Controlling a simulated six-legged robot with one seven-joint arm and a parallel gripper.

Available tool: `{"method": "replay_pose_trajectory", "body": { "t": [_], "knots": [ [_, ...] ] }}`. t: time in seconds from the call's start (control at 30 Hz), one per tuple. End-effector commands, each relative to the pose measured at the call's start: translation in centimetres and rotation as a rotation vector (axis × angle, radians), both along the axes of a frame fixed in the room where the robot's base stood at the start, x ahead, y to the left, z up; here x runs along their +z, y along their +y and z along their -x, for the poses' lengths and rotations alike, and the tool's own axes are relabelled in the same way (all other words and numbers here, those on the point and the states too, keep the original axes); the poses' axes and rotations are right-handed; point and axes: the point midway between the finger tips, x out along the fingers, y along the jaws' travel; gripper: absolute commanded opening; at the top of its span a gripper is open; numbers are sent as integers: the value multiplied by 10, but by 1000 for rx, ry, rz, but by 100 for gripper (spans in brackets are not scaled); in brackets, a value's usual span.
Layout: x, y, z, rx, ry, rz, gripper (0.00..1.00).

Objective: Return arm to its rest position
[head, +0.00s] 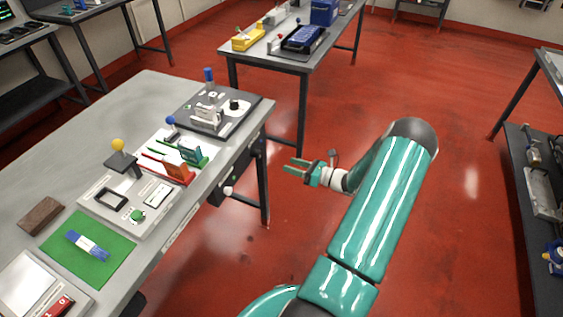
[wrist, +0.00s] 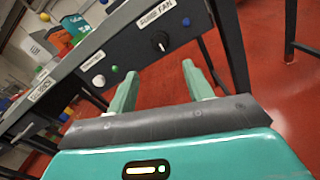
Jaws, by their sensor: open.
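My teal arm reaches out over the red floor to the right of the workbench in the head view. My gripper (head: 295,167) is just off the bench's right edge, clear of it and holding nothing. In the wrist view, the two green fingers of my gripper (wrist: 163,90) stand apart with an empty gap between them. They point toward the bench's front panel (wrist: 140,42), which carries a black knob, a white knob and a label that seems to read "FAN". I cannot tell the exact distance from the fingers to the panel.
Another table (head: 262,62) stands behind. A dark shelf (head: 545,240) is at the right. Red floor (head: 460,150) lies open between.

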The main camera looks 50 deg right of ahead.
Motion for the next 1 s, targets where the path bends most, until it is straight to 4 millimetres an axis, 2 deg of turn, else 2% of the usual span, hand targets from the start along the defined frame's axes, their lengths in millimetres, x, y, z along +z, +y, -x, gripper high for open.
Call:
{"method": "replay_pose_trajectory", "body": {
  "t": [0.2, 0.77, 0.87, 1.0],
  "knots": [
    [0, -3, 9, 0, 0, -1, 51],
    [3, 0, 6, 13, 3, 11, 51],
    [15, 14, -4, 73, 16, 66, 51],
    [48, 57, -24, 246, 47, 225, 51]
  ]
}}
